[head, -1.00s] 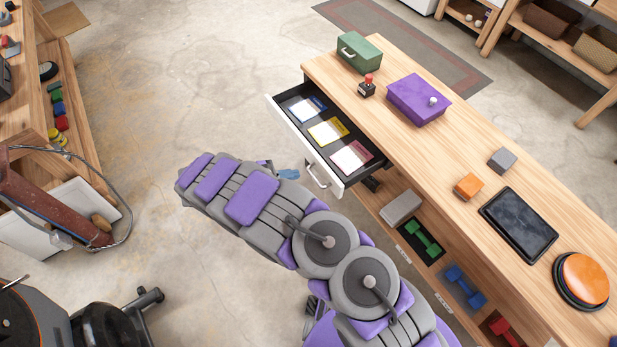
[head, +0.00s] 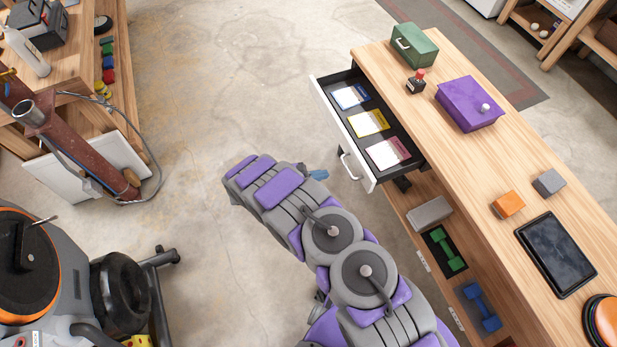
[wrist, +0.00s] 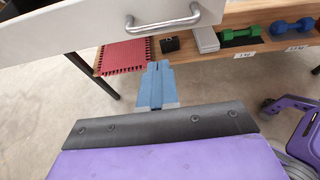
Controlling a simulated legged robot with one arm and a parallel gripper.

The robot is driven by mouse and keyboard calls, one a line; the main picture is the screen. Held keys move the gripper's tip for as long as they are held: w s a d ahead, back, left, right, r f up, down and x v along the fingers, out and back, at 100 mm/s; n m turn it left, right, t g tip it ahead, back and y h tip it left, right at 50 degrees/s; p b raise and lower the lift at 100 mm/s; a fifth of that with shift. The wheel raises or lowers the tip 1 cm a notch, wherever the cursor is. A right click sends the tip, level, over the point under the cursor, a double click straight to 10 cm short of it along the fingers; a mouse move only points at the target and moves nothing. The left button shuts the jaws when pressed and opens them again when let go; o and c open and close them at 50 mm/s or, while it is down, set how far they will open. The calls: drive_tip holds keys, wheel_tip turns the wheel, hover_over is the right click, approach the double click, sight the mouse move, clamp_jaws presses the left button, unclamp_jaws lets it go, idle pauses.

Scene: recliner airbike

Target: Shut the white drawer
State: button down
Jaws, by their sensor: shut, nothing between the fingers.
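The white drawer (head: 341,128) sticks out open from the left side of the wooden workbench (head: 465,150) in the head view. Several coloured packs lie in its black interior. Its metal handle (head: 348,166) is on the front; in the wrist view the white front (wrist: 80,28) and handle (wrist: 163,20) fill the top. My gripper (wrist: 157,68) shows in the wrist view as blue fingers close together with nothing between them, below the handle and apart from it. In the head view my arm hides most of the gripper; a bit of blue (head: 319,174) shows left of the handle.
The bench top holds a green box (head: 414,46), a purple box (head: 469,103) and a tablet (head: 556,255). A lower shelf holds a green dumbbell (head: 447,250) and a blue dumbbell (head: 481,306). An orange and grey machine (head: 50,270) stands at lower left. The floor between is clear.

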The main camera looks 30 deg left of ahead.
drive_tip(key=shift+w+d+b, duration=0.3)
drive_tip(key=shift+w+d, duration=0.6)
drive_tip(key=shift+w, duration=0.2)
drive_tip(key=shift+w+d+b, duration=0.3)
drive_tip(key=shift+w+d, duration=0.55)
drive_tip(key=shift+w, duration=0.2)
drive_tip(key=shift+r, duration=0.1)
